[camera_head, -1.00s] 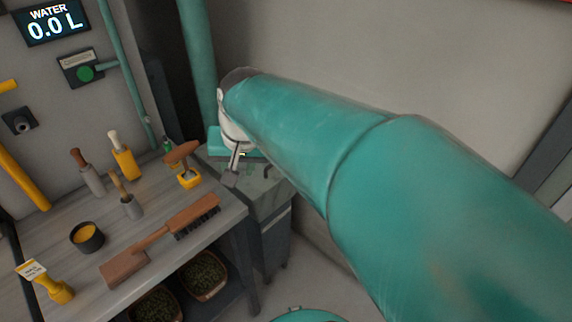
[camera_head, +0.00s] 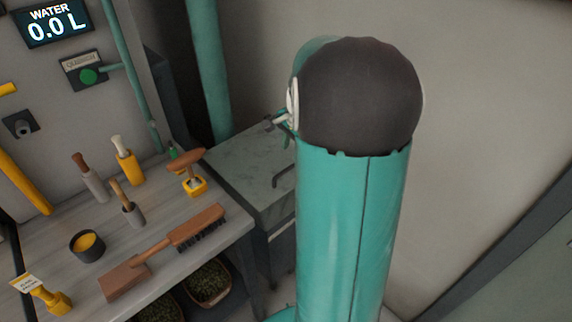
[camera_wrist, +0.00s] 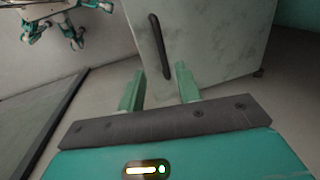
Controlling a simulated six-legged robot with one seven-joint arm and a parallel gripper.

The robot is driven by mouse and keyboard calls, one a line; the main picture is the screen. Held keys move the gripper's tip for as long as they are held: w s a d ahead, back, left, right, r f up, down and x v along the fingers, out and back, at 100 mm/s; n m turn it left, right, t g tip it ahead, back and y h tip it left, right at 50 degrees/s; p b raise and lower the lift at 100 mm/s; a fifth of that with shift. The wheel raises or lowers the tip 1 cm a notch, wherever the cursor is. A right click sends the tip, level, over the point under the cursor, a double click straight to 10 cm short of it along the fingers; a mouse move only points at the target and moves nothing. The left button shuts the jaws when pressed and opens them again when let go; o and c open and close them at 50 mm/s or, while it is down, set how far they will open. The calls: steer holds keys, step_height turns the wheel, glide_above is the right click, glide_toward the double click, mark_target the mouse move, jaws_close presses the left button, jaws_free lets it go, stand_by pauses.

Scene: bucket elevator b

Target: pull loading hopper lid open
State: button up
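The loading hopper appears to be the grey-green marbled box (camera_head: 238,165) right of the bench, with a dark bar handle (camera_head: 283,174) on its top face, partly hidden by my arm. The top looks shut. In the wrist view the marbled panel (camera_wrist: 205,35) fills the upper middle, with the dark handle (camera_wrist: 159,46) running down it. My gripper (camera_wrist: 158,88) is open and empty. Its two green fingers are apart, just below the handle's lower end in the picture, and do not hold it. In the head view my arm hides most of the gripper.
A wooden bench (camera_head: 70,220) at left holds a brush (camera_head: 195,228), several handled tools and a small dark pot (camera_head: 86,246). A green pipe (camera_head: 207,75) stands behind the box. A plain wall (camera_head: 480,120) is at right. The display (camera_head: 50,24) reads WATER 0.0 L.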

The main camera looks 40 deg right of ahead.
mark_target(286, 170)
steer(key=f, duration=0.3)
steer(key=w+f, duration=0.1)
steer(key=f, duration=0.1)
steer(key=w+f, duration=0.1)
steer(key=f, duration=0.2)
steer(key=shift+a+f, duration=0.1)
steer(key=shift+f, duration=0.25)
jaws_close()
